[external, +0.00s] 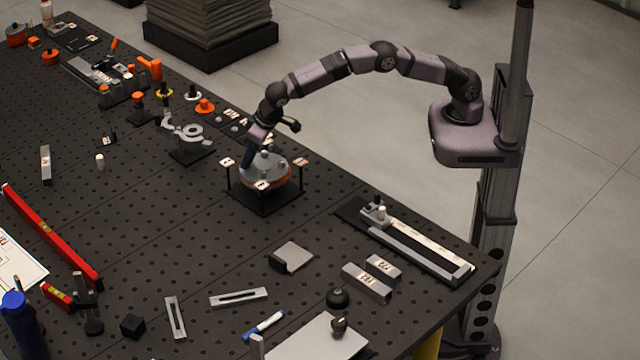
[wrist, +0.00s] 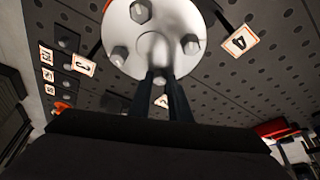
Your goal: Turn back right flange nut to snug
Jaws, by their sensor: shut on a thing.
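A round grey flange (external: 268,167) with an orange edge sits on a dark stand (external: 265,196), with small number tags on posts around it. In the wrist view the flange face (wrist: 165,30) carries hex nuts: one at the top (wrist: 140,11), one at the left (wrist: 119,55) and one at the right (wrist: 191,44). My gripper (external: 247,160) points down at the flange's left rim. In the wrist view its two dark fingers (wrist: 160,82) are shut on a flange nut at the near rim, mostly hidden between them. I cannot tell how far that nut is threaded.
A grey bracket on a black base (external: 191,143) stands left of the flange. A rail fixture (external: 410,241) lies to the right, and a small grey plate block (external: 291,257) in front. Orange-topped items (external: 204,106) stand behind. The perforated table between them has bare patches.

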